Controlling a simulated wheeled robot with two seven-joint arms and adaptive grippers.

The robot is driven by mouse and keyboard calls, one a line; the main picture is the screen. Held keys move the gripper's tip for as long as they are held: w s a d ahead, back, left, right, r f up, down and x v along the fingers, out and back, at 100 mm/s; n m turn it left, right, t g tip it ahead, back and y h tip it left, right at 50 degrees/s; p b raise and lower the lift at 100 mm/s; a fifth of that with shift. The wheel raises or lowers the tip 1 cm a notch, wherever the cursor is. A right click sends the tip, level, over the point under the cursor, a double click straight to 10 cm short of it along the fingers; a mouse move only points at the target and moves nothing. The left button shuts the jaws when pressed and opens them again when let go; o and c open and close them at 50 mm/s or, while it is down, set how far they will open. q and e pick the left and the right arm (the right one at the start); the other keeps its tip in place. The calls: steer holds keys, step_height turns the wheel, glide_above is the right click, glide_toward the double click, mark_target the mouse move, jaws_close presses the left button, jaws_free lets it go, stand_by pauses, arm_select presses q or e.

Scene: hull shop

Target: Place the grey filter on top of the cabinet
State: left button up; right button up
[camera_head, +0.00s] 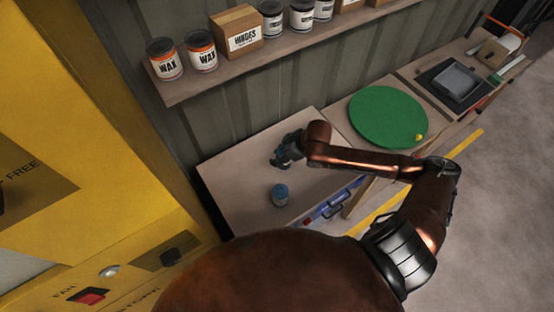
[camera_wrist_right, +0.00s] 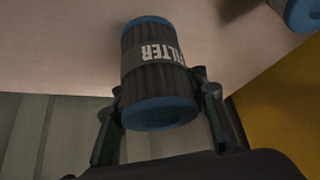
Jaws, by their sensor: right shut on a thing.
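The grey filter (camera_wrist_right: 155,68) is a dark pleated cylinder with blue end caps and a label reading FILTER. My right gripper (camera_wrist_right: 160,98) is shut on it, one finger on each side. In the head view the right gripper (camera_head: 284,158) is over the pale cabinet top (camera_head: 240,172); the filter is hard to make out there. I cannot tell whether the filter touches the surface. My left gripper is not in view.
A shelf (camera_head: 290,57) with wax tins and boxes runs along the wall above. A green disc (camera_head: 388,116) lies to the right. Yellow machinery (camera_head: 90,130) stands left.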

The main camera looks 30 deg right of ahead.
steer(key=shift+w+d+f, duration=0.15)
steer(key=shift+w+f, duration=0.05)
steer(key=shift+f, duration=0.1)
step_height(320, 180, down, 3)
steer(key=shift+r+b, duration=0.1)
steer(key=shift+b, duration=0.2)
steer(key=shift+f, duration=0.2)
steer(key=shift+f, duration=0.1)
steer(key=o, duration=1.4)
steer(key=shift+c, duration=0.2)
steer(key=p+v, duration=0.2)
steer(key=v, duration=1)
steer(key=shift+w, duration=0.1)
